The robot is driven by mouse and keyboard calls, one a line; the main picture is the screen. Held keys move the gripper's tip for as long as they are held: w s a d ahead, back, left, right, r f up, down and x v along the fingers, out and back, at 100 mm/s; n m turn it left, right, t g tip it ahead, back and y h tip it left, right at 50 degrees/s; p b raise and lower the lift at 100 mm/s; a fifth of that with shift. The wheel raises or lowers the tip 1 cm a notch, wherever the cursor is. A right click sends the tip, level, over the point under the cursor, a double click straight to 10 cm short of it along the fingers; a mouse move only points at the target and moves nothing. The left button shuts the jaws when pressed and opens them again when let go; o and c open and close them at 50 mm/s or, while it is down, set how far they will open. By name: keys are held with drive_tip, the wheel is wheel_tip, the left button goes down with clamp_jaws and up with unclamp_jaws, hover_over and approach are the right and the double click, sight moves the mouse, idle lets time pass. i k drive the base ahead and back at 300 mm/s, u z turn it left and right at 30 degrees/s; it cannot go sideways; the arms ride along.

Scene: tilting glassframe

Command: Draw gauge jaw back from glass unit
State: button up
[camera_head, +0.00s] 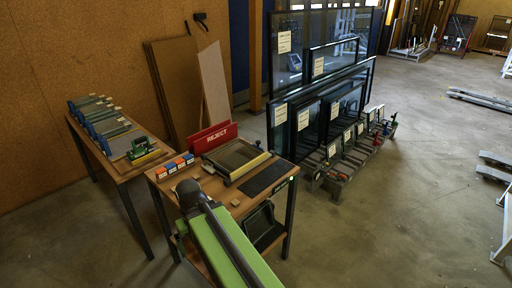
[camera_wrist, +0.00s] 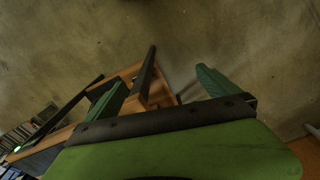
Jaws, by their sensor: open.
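Several dark-framed glass units (camera_head: 320,112) with white labels stand upright in a low rack (camera_head: 340,180) in the head view. A flat fixture (camera_head: 236,160) with a yellow bar along one edge lies on the front workbench. A small green device (camera_head: 140,149) sits on the left bench. I cannot tell which part is the gauge jaw. My gripper (camera_wrist: 162,76) is open in the wrist view, its two green fingers spread apart. A table edge and dark leg show between and beyond the fingers. No glass unit shows between them.
The front workbench (camera_head: 277,181) also holds a red REJECT board (camera_head: 213,138), several small coloured boxes (camera_head: 176,163) and a dark mat. A dark bin stands on its lower shelf. Boards lean on the back wall. The floor at right (camera_head: 410,230) is mostly clear.

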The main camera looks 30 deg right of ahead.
sight(258, 142)
drive_tip(key=z, duration=2.7)
drive_tip(key=i, duration=0.75)
drive_tip(key=u, duration=3.55)
drive_tip(key=i, duration=0.6)
drive_tip(key=z, duration=0.2)
